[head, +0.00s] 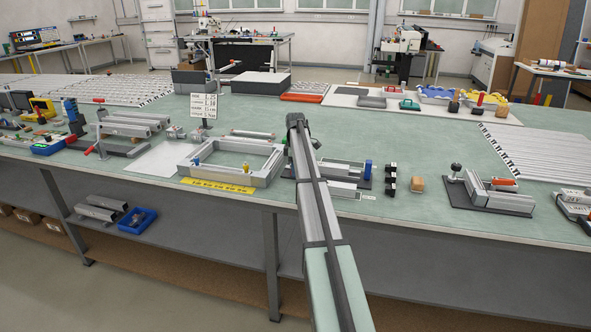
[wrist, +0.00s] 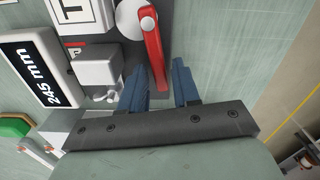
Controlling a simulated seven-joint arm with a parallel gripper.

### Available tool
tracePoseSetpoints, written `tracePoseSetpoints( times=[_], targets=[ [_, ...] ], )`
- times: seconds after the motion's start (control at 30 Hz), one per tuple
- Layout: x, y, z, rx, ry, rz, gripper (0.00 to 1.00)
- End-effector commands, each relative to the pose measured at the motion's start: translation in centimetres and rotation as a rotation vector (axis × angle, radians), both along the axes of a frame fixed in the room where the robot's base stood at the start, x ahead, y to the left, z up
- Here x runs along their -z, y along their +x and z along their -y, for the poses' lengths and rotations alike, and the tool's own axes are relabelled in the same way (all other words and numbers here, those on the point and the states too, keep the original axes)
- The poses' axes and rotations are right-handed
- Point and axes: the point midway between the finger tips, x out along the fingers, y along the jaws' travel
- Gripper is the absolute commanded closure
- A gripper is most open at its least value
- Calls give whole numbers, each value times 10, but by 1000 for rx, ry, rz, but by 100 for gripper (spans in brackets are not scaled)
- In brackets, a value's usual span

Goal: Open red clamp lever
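The red clamp lever (wrist: 152,50) is in the wrist view, running from a round pale pivot (wrist: 134,20) down to a free end between my blue fingers. My gripper (wrist: 160,68) is open, with one finger on each side of the lever's lower part. A gap shows on the right; the left finger is close to the lever, and I cannot tell whether it touches. In the head view my own arm crosses the middle of the bench and my gripper cannot be made out there.
Beside the lever are a grey block (wrist: 97,68) and a "245 mm" label plate (wrist: 42,70). A green part (wrist: 14,126) lies at the left. In the head view, a grey frame (head: 262,180) stands left of my arm and clamp fixtures (head: 490,193) stand right on the green bench.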

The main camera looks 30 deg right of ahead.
Motion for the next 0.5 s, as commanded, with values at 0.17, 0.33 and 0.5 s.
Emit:
tracePoseSetpoints(
  times=[0.17, 0.33, 0.5],
  targets=[
    [0, 0, 0, 0, 0, 0, 86],
    [0, 0, 0, 0, 0, 0, 100],
    [0, 0, 0, 0, 0, 0, 100]
  ],
)
